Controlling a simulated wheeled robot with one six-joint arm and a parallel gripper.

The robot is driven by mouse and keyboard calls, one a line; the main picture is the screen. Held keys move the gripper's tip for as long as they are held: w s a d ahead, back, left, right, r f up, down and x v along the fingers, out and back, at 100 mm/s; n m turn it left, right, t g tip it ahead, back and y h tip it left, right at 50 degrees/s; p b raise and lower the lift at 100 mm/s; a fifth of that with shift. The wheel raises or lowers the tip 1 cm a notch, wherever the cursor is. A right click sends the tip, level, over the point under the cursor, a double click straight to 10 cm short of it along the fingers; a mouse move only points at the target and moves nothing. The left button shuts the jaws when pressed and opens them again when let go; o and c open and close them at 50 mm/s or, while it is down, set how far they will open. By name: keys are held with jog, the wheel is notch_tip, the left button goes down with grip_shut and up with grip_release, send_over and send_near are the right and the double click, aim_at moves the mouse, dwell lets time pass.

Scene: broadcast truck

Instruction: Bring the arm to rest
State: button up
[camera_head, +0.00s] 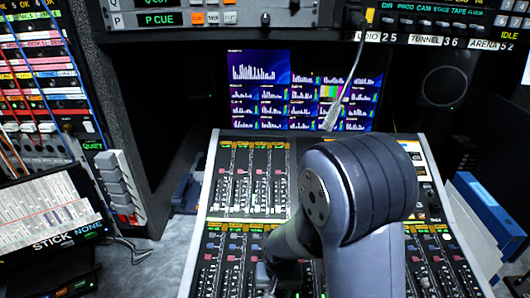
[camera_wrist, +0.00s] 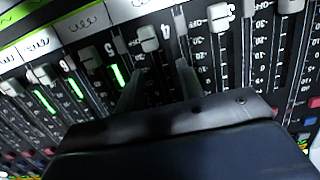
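My arm (camera_head: 362,195) reaches out over the mixing console (camera_head: 215,170) in the head view, its large grey joint covering the console's middle. My gripper (camera_wrist: 158,88) is low over the fader strips in the wrist view. Its two dark fingers stand apart, with bare panel showing between them and nothing held. A grey fader cap (camera_wrist: 148,38) is just beyond the fingertips, and I see no finger closed on it. In the head view my gripper is mostly hidden behind the arm.
Several other fader caps (camera_wrist: 220,18) stand close around the fingers. A monitor (camera_head: 262,75) is behind the console, with a speaker (camera_head: 445,85) to its right. A patch bay with cables (camera_head: 40,85) and a tilted screen (camera_head: 48,215) are at left. Blue binders (camera_head: 485,215) stand at right.

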jog(key=s, duration=0.2)
jog(key=s+b, duration=0.1)
jog(key=s, duration=0.1)
jog(key=shift+f, duration=0.35)
jog(key=shift+r, duration=0.15)
jog(key=shift+w, duration=0.5)
jog(key=shift+p, duration=0.3)
